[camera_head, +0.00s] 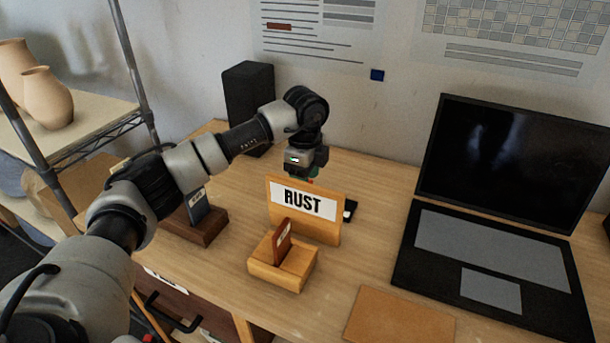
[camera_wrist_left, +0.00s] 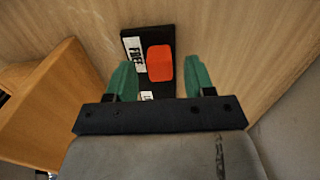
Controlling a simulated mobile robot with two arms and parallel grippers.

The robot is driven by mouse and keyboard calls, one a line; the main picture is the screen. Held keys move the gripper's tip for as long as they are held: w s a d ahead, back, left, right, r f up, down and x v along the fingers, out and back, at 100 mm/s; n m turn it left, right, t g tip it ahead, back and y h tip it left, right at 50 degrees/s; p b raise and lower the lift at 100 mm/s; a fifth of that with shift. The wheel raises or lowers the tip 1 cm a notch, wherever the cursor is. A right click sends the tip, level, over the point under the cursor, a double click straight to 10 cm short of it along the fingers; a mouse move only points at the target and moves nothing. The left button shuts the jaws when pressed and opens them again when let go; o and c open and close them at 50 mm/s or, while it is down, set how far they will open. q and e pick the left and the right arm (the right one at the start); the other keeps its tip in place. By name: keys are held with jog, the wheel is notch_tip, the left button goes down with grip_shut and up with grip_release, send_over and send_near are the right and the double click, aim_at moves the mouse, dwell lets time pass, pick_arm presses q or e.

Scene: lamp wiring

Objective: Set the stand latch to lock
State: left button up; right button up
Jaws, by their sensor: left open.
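The stand latch is a black plate (camera_wrist_left: 131,41) with a raised red slider (camera_wrist_left: 160,63), seen in the left wrist view. A black piece (camera_head: 349,209), probably the plate's end, shows past the sign's right edge.
A wooden holder (camera_head: 277,277) with an upright card stands before the sign, and a darker holder (camera_head: 204,237) stands left. A black speaker (camera_head: 248,98) is behind, a laptop (camera_head: 487,261) right. A tan pad (camera_head: 400,318) lies in front.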

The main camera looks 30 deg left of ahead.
pick_arm(q)
jog(key=shift+f, duration=0.35)
grip_shut()
jog(key=d, duration=0.9)
jog(key=shift+w+d+r, duration=0.1)
jog(key=shift+w+d, duration=0.05)
jog(key=shift+w, duration=0.1)
jog(key=shift+c, duration=2.1)
grip_release()
jog(key=o, duration=0.4)
jog(key=shift+d, duration=0.15)
